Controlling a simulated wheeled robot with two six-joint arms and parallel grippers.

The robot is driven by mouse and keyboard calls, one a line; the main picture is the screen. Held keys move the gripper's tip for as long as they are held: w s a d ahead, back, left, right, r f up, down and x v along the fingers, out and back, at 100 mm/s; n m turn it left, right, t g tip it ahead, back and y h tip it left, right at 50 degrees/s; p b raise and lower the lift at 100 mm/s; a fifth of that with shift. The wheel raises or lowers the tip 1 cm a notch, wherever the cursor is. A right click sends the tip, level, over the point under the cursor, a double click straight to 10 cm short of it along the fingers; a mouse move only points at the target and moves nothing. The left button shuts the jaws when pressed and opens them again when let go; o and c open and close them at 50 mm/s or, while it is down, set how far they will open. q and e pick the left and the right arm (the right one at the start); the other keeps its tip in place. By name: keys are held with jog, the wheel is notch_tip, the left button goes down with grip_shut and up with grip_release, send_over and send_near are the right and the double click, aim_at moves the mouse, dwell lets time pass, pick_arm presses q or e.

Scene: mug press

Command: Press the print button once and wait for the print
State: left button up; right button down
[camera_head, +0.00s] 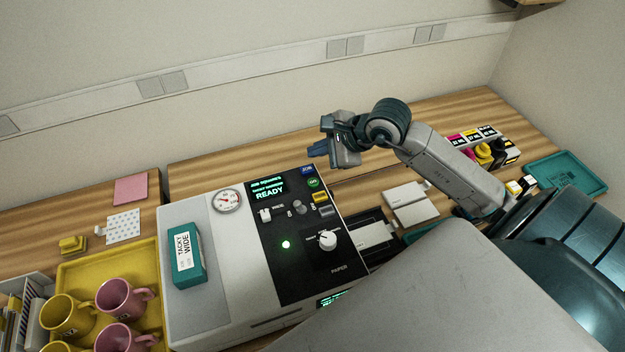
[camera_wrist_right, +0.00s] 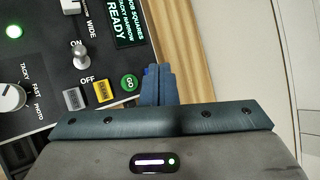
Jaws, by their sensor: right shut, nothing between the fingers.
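The printer (camera_head: 190,215) has a black control panel with a lit screen (camera_head: 268,190) reading READY. A round green GO button (camera_head: 313,182) sits near the panel's right edge, with a blue JOB button (camera_head: 307,170) above it and yellow (camera_head: 320,197) and grey (camera_head: 326,210) buttons below. In the wrist view the GO button (camera_wrist_right: 130,82) is just left of my fingers. My right gripper (camera_head: 318,150) is shut and empty, beside the panel's far right corner; its fingertips (camera_wrist_right: 158,72) partly cover the blue button in the wrist view. Contact cannot be told. My left gripper is not in view.
A teal TACKY WIDE box (camera_head: 187,257) lies on the printer's top. A knob (camera_head: 327,240), toggle switches and a lit green lamp (camera_head: 286,244) are on the panel. A yellow tray (camera_head: 85,272) with mugs stands left. Bare wooden table (camera_head: 240,148) lies behind the printer.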

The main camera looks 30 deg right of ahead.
aim_at(318, 183)
notch_tip(318, 183, down, 2)
jog(key=shift+s+f+b, duration=0.15)
jog(key=shift+f+b, duration=0.1)
jog(key=shift+b, duration=0.25)
notch_tip(318, 183, down, 5)
jog(key=b, duration=0.4)
pick_arm(q)
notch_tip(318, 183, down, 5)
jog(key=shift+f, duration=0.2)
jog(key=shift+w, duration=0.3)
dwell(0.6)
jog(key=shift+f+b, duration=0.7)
jog(key=shift+b, duration=0.05)
pick_arm(e)
jog(key=shift+f, duration=0.4)
